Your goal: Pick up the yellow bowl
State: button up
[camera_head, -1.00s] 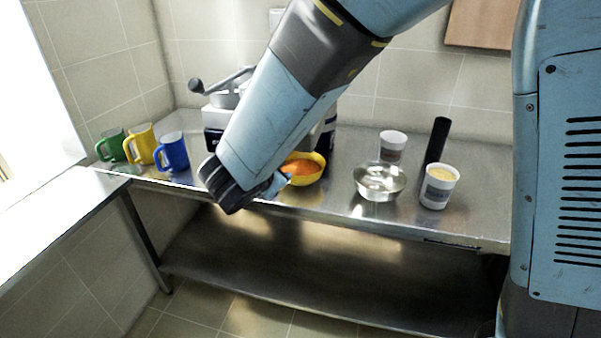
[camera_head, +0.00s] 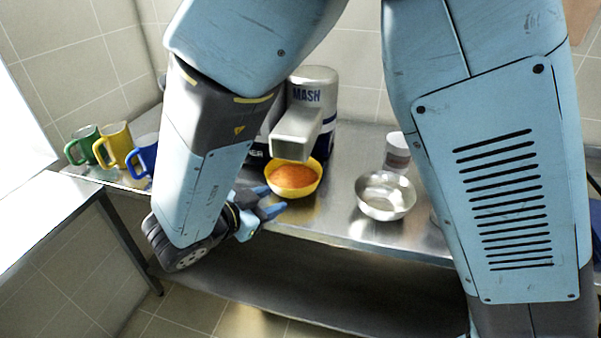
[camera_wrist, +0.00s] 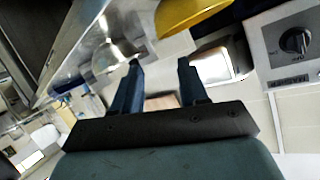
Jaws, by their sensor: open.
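The yellow bowl (camera_head: 293,190) stands on the steel counter in the head view, with orange contents inside, below the spout of a grey machine. It also shows in part at the top of the wrist view (camera_wrist: 186,14). My gripper (camera_head: 275,201) is at the counter's front edge, just left of and in front of the bowl. Its blue fingers are apart with nothing between them. In the wrist view the two fingers of my gripper (camera_wrist: 158,68) point toward the bowl, which lies beyond their tips. I see no contact with the bowl.
The grey machine (camera_head: 314,100) marked MASH rises behind the bowl. A metal bowl (camera_head: 385,196) stands to the right, with a white tub (camera_head: 397,152) behind it. Green (camera_head: 84,144), yellow (camera_head: 115,145) and blue (camera_head: 146,154) mugs stand at the left. Bare counter (camera_head: 325,215) lies between the bowls.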

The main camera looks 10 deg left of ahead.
jog(key=x, duration=1.4)
jog(key=shift+w, duration=0.2)
jog(key=shift+r, duration=0.1)
jog(key=shift+c, duration=0.3)
grip_shut()
